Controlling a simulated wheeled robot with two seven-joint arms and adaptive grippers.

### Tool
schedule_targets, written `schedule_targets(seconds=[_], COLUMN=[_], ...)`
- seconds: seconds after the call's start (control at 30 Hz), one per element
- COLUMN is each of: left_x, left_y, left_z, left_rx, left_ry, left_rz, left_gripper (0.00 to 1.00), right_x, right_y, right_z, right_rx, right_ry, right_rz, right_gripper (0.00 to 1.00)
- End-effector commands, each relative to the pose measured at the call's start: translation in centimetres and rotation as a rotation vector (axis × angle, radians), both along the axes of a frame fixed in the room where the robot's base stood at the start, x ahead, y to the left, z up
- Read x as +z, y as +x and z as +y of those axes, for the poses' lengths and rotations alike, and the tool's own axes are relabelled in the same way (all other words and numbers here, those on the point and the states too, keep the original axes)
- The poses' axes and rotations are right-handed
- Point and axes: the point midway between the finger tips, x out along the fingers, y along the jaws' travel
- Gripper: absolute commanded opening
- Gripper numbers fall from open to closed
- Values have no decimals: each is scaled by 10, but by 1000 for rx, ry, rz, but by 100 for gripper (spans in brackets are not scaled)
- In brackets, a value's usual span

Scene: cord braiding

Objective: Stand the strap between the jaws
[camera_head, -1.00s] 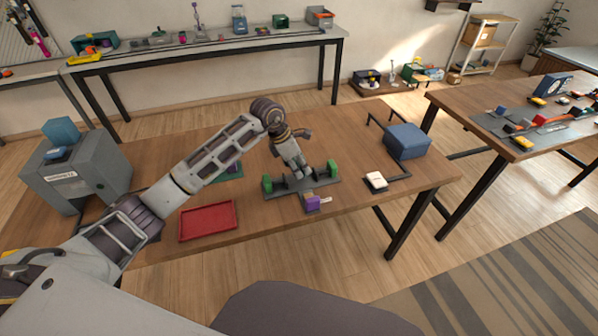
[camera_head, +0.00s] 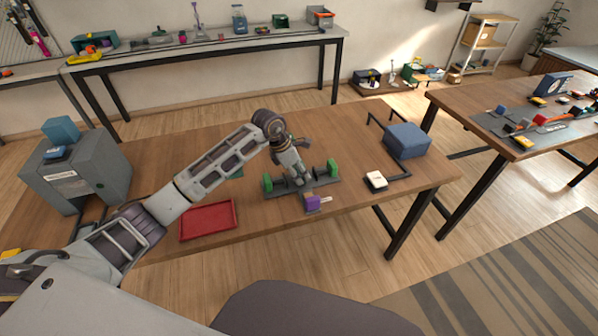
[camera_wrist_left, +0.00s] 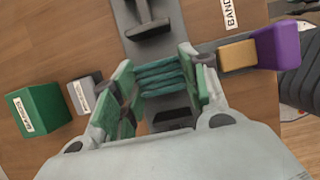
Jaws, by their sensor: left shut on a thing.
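My left gripper (camera_head: 300,183) is low over the dark vise-like fixture (camera_head: 275,190). In the left wrist view, the gripper (camera_wrist_left: 160,85) is shut on a teal strap (camera_wrist_left: 160,78), which lies in several stacked bands across the gap between its fingers. The fixture's dark base (camera_wrist_left: 130,45) shows beneath it. Whether the strap touches the fixture cannot be told. The strap is hidden in the head view. My right gripper is out of view.
A purple block (camera_head: 312,203) sits at the fixture's front. A grey machine (camera_head: 75,175) stands far left, and a blue block (camera_head: 407,140) at the back right.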

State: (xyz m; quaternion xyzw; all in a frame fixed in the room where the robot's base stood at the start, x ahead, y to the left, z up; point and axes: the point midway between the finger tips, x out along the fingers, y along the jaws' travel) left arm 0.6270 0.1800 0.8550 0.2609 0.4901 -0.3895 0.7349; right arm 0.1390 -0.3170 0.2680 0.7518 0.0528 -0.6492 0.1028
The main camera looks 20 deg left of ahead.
Motion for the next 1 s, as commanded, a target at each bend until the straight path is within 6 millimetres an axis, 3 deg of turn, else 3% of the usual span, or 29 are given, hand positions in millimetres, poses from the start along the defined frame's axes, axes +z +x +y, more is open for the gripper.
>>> schedule_targets(seconds=[0.13, 0.17, 0.33, 0.77, 1.0], left_x=[-3, -3, -4, -1, 11], left_y=[0, -1, -1, 0, -1], left_z=[0, 0, 0, 0, 3], left_rx=[1, 1, 0, 0, 0], left_ry=[1, 2, 1, 0, 2], left_rz=[2, 3, 4, 1, -1], left_gripper=[16, 45, 66, 66, 66], right_x=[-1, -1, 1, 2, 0], right_y=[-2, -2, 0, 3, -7], right_z=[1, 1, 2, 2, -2], right_rx=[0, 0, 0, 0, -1], right_ry=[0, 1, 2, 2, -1], right_rz=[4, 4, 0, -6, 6], right_gripper=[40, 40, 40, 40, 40])
